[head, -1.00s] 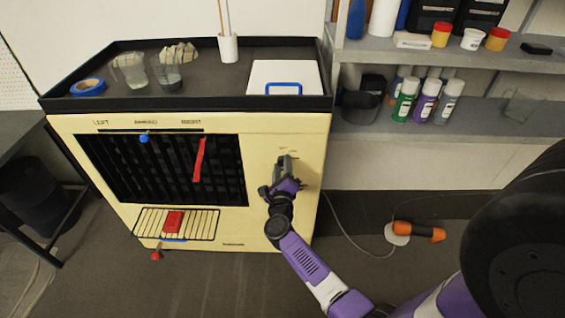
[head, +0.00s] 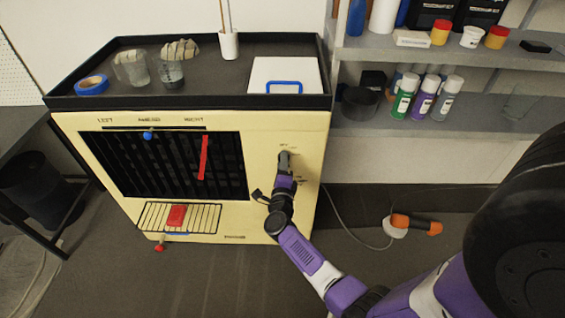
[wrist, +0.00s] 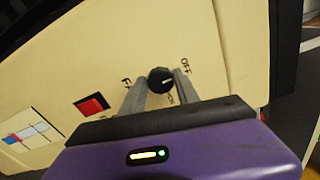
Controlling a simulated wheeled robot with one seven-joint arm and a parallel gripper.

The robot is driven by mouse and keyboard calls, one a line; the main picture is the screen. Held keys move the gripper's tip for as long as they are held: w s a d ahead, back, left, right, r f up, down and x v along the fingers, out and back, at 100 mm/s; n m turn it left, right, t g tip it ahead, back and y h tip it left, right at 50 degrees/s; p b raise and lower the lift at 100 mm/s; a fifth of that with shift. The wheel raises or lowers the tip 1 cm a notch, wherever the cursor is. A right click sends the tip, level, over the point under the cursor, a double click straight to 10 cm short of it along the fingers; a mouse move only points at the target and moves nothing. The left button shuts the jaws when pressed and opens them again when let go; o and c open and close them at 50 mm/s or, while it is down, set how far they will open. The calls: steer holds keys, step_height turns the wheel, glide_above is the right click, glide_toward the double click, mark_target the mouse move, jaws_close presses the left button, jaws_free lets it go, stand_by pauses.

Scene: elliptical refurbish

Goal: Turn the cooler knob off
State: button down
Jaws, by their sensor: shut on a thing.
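The cooler (head: 290,140) is a cream cabinet with a black front grille, and its control panel is on the right of the front. In the wrist view the knob (wrist: 160,80) is round and black with a pale pointer mark. An OFF label shows just to its right, and another label beginning with F is to its left. My gripper (wrist: 161,84) has its two grey fingers on either side of the knob and is shut on it. In the head view my gripper (head: 284,160) is against the panel and hides the knob.
A red strip (head: 203,158) hangs on the grille, and a blue slider (head: 148,135) sits above it. A wire rack (head: 208,218) with a red block (head: 176,215) juts out below.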

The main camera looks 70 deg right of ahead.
steer(key=c, duration=0.9)
jaws_free()
steer(key=v, duration=0.7)
steer(key=shift+a, duration=0.35)
steer(key=shift+f, duration=0.1)
